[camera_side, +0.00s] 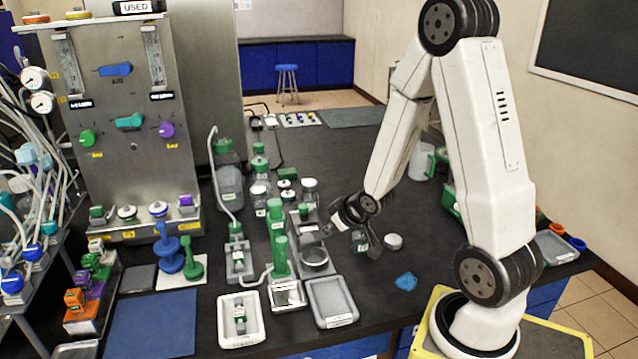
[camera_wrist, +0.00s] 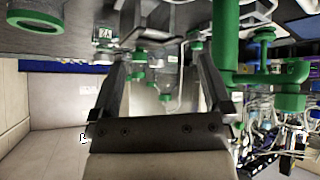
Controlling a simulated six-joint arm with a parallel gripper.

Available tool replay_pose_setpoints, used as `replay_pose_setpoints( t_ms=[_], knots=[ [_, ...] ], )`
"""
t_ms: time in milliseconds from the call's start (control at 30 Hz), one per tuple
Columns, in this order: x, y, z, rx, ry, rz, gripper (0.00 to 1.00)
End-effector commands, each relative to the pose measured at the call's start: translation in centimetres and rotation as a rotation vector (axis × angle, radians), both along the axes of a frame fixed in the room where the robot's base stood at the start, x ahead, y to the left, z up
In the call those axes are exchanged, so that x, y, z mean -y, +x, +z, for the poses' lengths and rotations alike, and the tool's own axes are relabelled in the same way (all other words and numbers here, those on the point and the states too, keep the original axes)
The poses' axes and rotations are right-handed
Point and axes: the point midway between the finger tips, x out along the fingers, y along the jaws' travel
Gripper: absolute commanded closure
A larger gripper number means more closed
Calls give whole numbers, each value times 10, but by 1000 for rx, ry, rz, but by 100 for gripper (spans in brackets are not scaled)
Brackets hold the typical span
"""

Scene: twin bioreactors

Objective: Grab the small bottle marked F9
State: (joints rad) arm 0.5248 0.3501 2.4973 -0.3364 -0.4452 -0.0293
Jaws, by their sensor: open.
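I cannot read F9 on any bottle in either view. A small clear bottle (camera_side: 359,240) stands on the dark bench close beside my gripper (camera_side: 350,238), partly hidden by a finger. More small clear bottles (camera_side: 309,190) stand farther back, one (camera_side: 260,190) to their left. In the wrist view my gripper (camera_wrist: 164,62) is open, with nothing clearly held between its fingers. Clear glassware with green caps (camera_wrist: 140,56) shows beyond and between the fingers, seen upside down and blurred. I cannot tell which of these is the small bottle.
A green-topped fixture (camera_side: 278,240) and a round grey dish (camera_side: 315,256) stand left of my gripper. A white lid (camera_side: 392,242) and crumpled blue piece (camera_side: 406,282) lie to its right. Bench beyond the lid is fairly clear.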

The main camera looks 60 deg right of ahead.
Motion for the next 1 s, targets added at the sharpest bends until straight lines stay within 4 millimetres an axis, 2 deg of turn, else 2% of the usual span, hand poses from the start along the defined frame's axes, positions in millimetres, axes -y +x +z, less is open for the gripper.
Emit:
replay_pose_setpoints(
  t_ms=[33,200,400,700,1000],
  knots=[
    [14,-2,-4,31,-6,-16,0],
    [49,-10,-10,157,-32,-43,0],
    [78,-31,-16,295,-45,-82,0],
    [88,-72,-23,436,-24,-152,0],
    [86,-81,-23,472,-17,-171,0]
  ],
)
